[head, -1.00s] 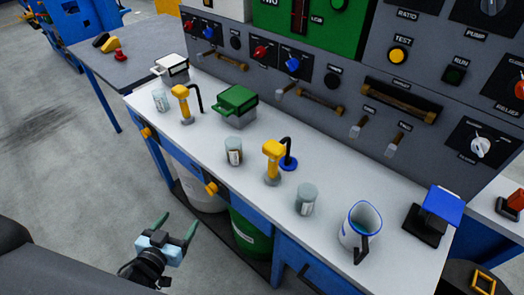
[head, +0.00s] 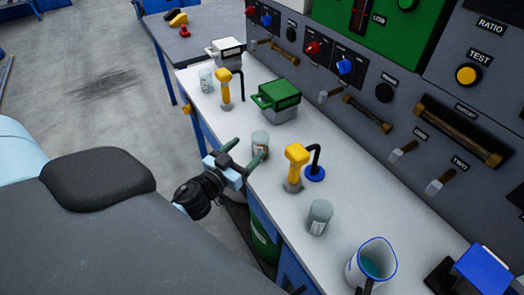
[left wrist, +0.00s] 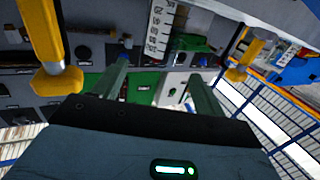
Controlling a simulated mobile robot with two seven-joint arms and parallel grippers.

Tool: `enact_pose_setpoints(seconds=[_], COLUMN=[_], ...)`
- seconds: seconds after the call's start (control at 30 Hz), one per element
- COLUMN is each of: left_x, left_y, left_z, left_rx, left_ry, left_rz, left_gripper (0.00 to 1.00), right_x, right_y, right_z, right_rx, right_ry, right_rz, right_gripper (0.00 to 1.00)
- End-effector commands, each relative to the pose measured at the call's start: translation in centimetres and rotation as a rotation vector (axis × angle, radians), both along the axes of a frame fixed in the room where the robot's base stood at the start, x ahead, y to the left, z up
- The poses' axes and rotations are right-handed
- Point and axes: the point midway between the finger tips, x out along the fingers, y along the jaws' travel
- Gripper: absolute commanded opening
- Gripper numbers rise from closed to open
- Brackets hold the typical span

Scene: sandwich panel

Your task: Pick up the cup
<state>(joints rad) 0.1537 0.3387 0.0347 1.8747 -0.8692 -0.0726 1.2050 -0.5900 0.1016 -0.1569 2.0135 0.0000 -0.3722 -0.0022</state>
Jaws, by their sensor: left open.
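A small grey translucent cup (head: 260,141) with a pale label stands upright on the white bench top, near its front edge. My left gripper (head: 243,152) is open and empty, at the front edge of the bench just short of this cup; one finger overlaps the cup's lower part in the head view. In the left wrist view a pale marked cup (left wrist: 165,28) shows beyond and between the two open fingers (left wrist: 160,85). Similar cups stand at the far end (head: 206,81) and nearer (head: 319,215). My right gripper is not in view.
Yellow taps (head: 296,160) (head: 224,88) stand on either side of the cup. A green-lidded box (head: 277,98) is behind it. A blue-rimmed jug (head: 372,262) stands at the near end. The grey control panel (head: 395,100) rises behind the bench (head: 350,190).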

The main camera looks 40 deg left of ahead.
Motion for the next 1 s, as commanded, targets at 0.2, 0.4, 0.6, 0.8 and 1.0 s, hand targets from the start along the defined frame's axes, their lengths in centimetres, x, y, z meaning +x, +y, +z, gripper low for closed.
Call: enact_pose_setpoints(seconds=[0.2,0.4,0.6,0.8,1.0], left_x=[1.4,2.6,5.3,6.5,6.6], left_y=[0.0,-0.1,-0.2,-0.2,-0.2], left_z=[0.0,0.0,-0.3,-0.4,-0.4], left_rx=[0.001,0.003,0.001,0.001,0.001], left_ry=[0.0,-0.002,-0.002,0.0,0.001], left_rz=[0.0,0.001,0.001,0.0,0.0], left_gripper=[0.72,0.72,0.72,0.72,0.72], right_x=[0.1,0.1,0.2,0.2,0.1], right_y=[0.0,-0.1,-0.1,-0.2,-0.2], right_z=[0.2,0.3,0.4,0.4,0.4], right_rx=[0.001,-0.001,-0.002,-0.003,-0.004], right_ry=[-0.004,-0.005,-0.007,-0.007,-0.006], right_rz=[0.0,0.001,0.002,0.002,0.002], right_gripper=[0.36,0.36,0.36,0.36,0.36])
